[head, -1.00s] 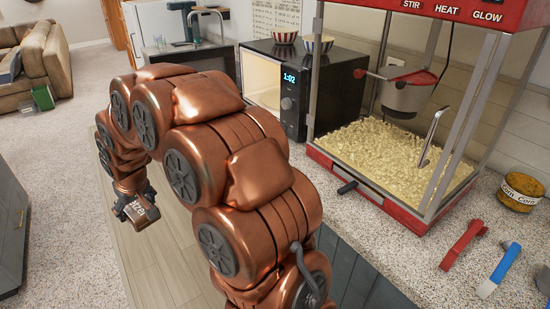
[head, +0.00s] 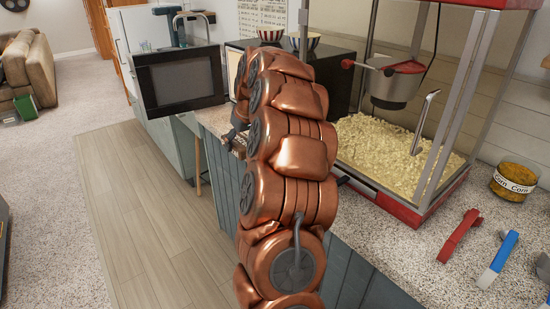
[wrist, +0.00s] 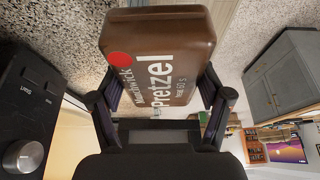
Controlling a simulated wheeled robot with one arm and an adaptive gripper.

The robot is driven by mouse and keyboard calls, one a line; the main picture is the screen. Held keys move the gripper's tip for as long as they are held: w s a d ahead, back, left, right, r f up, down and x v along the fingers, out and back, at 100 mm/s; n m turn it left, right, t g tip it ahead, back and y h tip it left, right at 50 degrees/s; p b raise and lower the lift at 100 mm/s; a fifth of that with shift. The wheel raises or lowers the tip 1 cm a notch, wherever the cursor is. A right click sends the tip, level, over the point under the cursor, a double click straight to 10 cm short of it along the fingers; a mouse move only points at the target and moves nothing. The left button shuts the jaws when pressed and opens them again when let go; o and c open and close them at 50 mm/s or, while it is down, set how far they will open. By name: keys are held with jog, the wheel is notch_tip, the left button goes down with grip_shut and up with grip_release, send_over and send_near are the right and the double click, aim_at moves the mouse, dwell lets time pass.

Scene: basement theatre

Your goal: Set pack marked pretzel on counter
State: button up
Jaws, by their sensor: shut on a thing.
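A brown pack with white "Pretzel" lettering and a red dot (wrist: 150,60) fills the upper middle of the wrist view. My gripper (wrist: 157,98) is shut on it, one finger at each side. In the head view my gripper (head: 238,140) is mostly behind my arm, at the speckled counter (head: 390,235) in front of the microwave; the pack is barely visible there. I cannot tell whether the pack touches the counter.
The microwave (head: 338,70) stands with its dark door (head: 180,80) swung open; its control panel (wrist: 30,115) is close at left in the wrist view. The popcorn machine (head: 405,150) stands to the right.

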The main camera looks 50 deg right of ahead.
jog(key=s+d+p, duration=0.1)
jog(key=s+d, duration=0.1)
jog(key=s, duration=0.2)
jog(key=s+d+f+p, duration=0.1)
jog(key=s+d, duration=0.1)
jog(key=s, duration=0.3)
jog(key=s+d+p, duration=0.1)
jog(key=s+d, duration=0.2)
jog(key=s, duration=0.1)
jog(key=shift+s+f, duration=0.15)
jog(key=shift+s, duration=0.2)
jog(key=shift+s+d+f, duration=0.1)
jog(key=shift+s+f, duration=0.05)
jog(key=shift+f, duration=0.1)
notch_tip(320, 180, down, 3)
jog(key=shift+r+p, duration=0.1)
jog(key=shift+p, duration=0.65)
jog(key=shift+f, duration=0.2)
jog(key=shift+f+b, duration=0.2)
jog(key=shift+b, duration=0.1)
jog(key=o, duration=1)
jog(key=shift+r, duration=0.1)
jog(key=shift+o, duration=0.2)
